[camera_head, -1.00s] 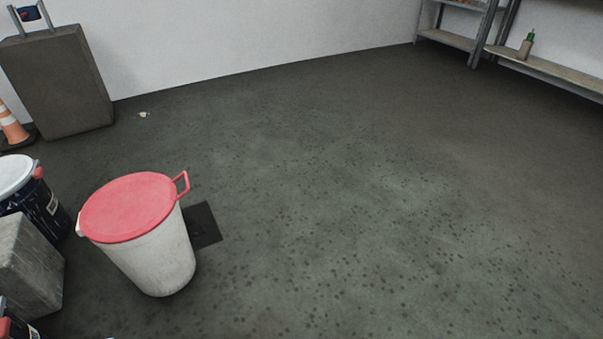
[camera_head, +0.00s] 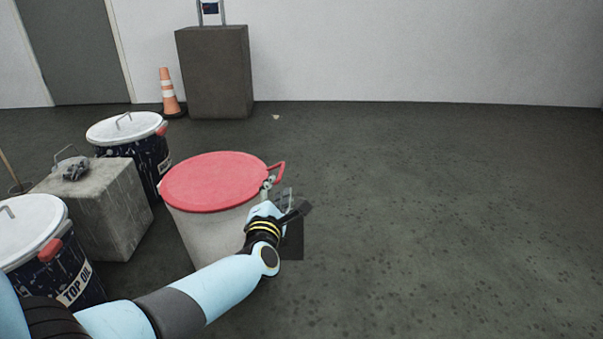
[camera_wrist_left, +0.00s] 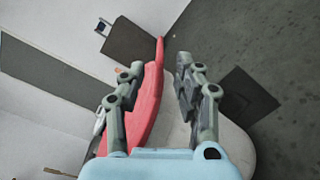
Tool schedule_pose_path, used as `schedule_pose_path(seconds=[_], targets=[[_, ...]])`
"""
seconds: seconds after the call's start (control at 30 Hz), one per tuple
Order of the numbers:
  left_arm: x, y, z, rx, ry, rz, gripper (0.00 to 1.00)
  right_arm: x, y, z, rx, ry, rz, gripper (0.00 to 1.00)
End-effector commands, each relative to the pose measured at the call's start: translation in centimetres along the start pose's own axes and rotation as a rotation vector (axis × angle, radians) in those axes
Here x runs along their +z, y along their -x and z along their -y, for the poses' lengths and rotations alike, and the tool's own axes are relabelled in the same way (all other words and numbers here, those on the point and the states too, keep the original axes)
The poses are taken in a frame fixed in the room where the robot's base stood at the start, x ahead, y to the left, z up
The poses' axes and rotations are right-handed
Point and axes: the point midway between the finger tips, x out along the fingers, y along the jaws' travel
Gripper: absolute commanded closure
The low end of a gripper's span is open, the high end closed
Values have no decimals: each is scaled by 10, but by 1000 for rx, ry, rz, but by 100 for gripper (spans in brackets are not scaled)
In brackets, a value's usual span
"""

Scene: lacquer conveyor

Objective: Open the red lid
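The red lid (camera_head: 210,181) lies flat and shut on a white bin (camera_head: 205,232), left of the middle in the head view. Its red handle (camera_head: 279,168) sticks out from the lid's right side. My left gripper (camera_head: 279,187) is at the bin's right side, close to the handle. In the left wrist view the fingers of my left gripper (camera_wrist_left: 156,70) are apart, with the red lid (camera_wrist_left: 146,112) edge-on between and beyond them. I cannot tell whether a finger touches the handle. My right gripper is not in view.
Dark drums with white lids (camera_head: 127,128) and a concrete block (camera_head: 103,208) stand left of the bin. An orange cone (camera_head: 168,95) and a dark grey box (camera_head: 215,75) stand at the back wall. The floor on the right is clear.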

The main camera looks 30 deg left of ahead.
Motion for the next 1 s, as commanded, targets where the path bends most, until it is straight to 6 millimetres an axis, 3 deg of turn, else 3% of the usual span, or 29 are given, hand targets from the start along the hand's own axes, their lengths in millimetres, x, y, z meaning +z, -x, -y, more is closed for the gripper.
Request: schedule_pose_path(seconds=[0.37,0.5,0.97,1.0], targets=[[-4,-66,4,-3,-4,-2,68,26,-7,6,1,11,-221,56],[-3,-83,4,-3,-3,-1,68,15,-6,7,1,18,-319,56],[-1,-94,1,-3,-2,0,68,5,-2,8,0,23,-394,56],[-1,-94,1,-3,-2,0,73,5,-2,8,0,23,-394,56]])
